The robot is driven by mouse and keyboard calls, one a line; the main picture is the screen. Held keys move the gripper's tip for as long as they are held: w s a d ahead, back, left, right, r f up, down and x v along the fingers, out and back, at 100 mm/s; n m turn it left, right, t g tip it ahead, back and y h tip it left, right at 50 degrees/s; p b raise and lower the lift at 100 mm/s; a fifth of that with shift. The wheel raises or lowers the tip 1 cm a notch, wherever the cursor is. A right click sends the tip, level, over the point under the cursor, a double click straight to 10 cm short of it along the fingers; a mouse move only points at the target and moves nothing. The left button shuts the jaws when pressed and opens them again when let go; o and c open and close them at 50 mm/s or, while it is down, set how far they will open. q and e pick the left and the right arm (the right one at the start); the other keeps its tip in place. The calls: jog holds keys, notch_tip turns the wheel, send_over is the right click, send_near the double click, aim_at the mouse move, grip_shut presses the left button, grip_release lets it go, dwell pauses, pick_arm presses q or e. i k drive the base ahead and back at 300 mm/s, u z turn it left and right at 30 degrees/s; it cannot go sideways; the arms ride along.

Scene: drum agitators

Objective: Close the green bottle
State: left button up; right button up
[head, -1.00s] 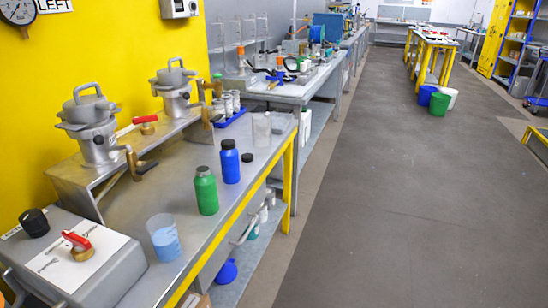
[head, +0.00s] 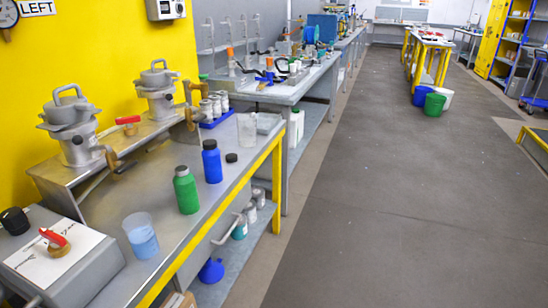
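The green bottle (head: 186,192) stands upright on the grey workbench, near its yellow front edge. Neither of my grippers is in view.
A beaker of blue liquid (head: 141,238) stands left of the green bottle. A clear container (head: 247,130) stands farther back. Metal vessels (head: 72,128) sit on a raised shelf along the wall. The floor (head: 370,200) to the right is clear.

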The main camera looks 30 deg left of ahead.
aim_at(184, 183)
jog(key=i, duration=3.25)
jog(key=u, duration=3.9)
